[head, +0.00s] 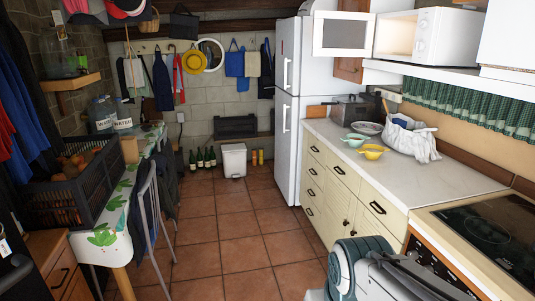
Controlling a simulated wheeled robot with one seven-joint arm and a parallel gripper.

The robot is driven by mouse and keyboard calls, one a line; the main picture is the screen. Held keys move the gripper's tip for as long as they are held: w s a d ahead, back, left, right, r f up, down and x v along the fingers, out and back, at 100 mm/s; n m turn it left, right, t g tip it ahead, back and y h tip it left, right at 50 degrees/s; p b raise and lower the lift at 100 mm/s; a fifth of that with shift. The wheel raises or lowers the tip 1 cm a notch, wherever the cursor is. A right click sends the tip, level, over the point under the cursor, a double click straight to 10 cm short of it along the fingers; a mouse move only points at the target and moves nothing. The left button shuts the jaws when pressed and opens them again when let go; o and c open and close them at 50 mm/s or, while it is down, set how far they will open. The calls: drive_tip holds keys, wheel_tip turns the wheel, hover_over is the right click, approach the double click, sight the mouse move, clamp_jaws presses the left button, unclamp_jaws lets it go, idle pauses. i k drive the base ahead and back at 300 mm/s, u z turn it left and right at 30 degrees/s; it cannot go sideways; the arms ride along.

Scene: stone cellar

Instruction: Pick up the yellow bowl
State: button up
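The yellow bowl (372,153) stands on the pale countertop (400,172) on the right, near the counter's left edge. A small handle-like tab shows at its side. It looks empty, with nothing in front of it. Part of my own arm shows at the bottom right, in front of the counter and well short of the bowl. My gripper's fingers cannot be made out in the head view.
A green bowl (355,140) and a grey plate (368,128) are behind the yellow bowl. A white cloth bundle (411,140) lies right of it. A hob (492,237) is nearer. A crate (66,191) on a table is left. The tiled floor (240,225) between is clear.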

sight(372, 153)
drive_tip(key=i, duration=3.95)
drive_tip(key=z, duration=3.3)
